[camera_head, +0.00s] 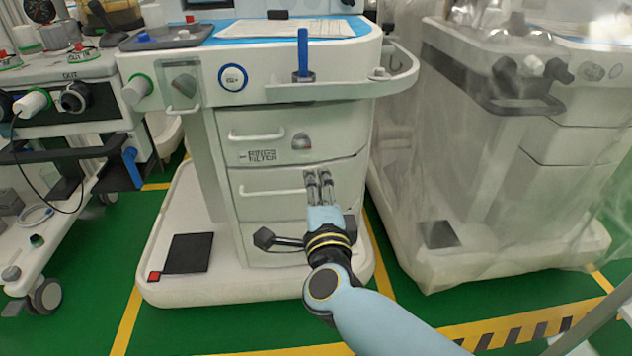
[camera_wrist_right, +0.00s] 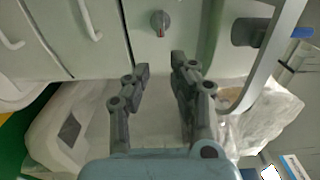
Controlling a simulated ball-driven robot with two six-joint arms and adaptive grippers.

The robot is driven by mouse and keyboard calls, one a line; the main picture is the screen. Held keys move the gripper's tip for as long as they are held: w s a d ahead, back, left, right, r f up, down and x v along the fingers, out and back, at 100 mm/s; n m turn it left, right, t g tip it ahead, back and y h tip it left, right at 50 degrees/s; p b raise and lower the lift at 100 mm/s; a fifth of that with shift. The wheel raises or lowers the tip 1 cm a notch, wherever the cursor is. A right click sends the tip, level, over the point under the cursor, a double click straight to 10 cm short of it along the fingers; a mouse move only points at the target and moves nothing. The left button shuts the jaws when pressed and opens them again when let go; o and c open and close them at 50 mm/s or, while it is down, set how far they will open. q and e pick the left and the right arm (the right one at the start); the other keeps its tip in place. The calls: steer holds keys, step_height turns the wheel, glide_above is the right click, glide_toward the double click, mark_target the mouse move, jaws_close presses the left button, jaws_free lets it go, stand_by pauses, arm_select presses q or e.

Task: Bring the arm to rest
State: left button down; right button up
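My right arm comes in from the bottom right of the head view, pale blue with black joints. My right gripper (camera_head: 319,177) points away from me, in front of the drawers of the middle anaesthesia cart (camera_head: 275,95). In the right wrist view the gripper's two dark fingers (camera_wrist_right: 160,70) stand apart with nothing between them. I cannot tell whether the fingertips touch the cart front. The gripper hides part of a lower drawer. My left arm and gripper are not in view.
A plastic-covered cart (camera_head: 520,150) stands to the right and another cart (camera_head: 75,100) to the left. The middle cart's white base (camera_head: 225,285) juts forward with a black pad (camera_head: 187,253). Green floor (camera_head: 75,320) with yellow lines is open in front.

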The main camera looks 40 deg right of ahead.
stand_by(0.3)
